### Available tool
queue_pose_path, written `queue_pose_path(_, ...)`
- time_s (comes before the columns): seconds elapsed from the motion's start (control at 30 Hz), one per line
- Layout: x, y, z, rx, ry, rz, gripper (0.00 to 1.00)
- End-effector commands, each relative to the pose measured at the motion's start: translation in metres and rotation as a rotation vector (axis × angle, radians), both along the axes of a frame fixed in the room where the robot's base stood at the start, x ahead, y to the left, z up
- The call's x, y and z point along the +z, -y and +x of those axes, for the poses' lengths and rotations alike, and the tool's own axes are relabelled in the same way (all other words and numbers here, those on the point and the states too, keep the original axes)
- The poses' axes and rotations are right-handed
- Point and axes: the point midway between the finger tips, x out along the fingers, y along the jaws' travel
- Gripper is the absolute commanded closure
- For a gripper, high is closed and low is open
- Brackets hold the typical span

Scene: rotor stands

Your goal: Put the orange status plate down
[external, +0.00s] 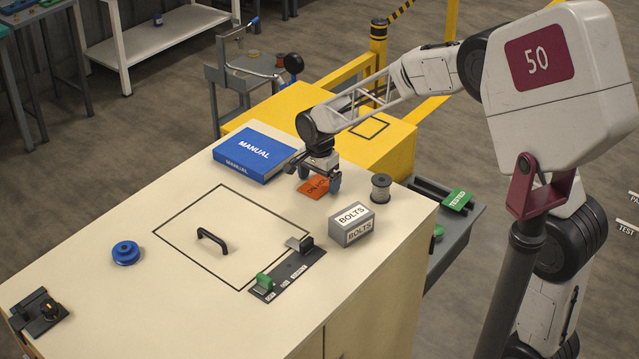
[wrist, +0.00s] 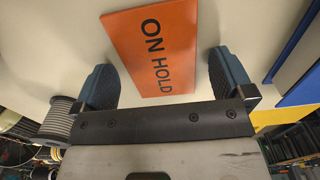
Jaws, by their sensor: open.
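The orange status plate (external: 313,187), marked "ON HOLD", appears to lie on the cream cabinet top (external: 110,225) just below my gripper (external: 319,178). In the wrist view the plate (wrist: 152,45) reaches in between the two blue fingers of my gripper (wrist: 163,82). There is a clear gap on each side of it, so neither finger touches it. The jaws are open and hold nothing. Part of the plate is hidden behind the gripper in the external view.
A blue manual (external: 254,152) lies left of the gripper. A wire spool (external: 381,187) and a grey BOLTS box (external: 351,225) stand to the right. A green TESTED plate (external: 457,199) is on a grey side tray. A black handle (external: 212,238) rises from the outlined square.

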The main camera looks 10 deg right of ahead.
Motion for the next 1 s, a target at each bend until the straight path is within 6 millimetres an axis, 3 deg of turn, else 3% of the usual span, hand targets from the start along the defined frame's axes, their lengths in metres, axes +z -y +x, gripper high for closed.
queue_pose_path(0.37, 0.025, 0.000, 0.000, 0.000, 0.001, 0.001, 0.01)
queue_pose_path(0.8, 0.092, 0.000, 0.000, 0.000, 0.001, 0.001, 0.01)
queue_pose_path(1.0, 0.114, 0.000, 0.000, 0.000, 0.001, 0.001, 0.01)
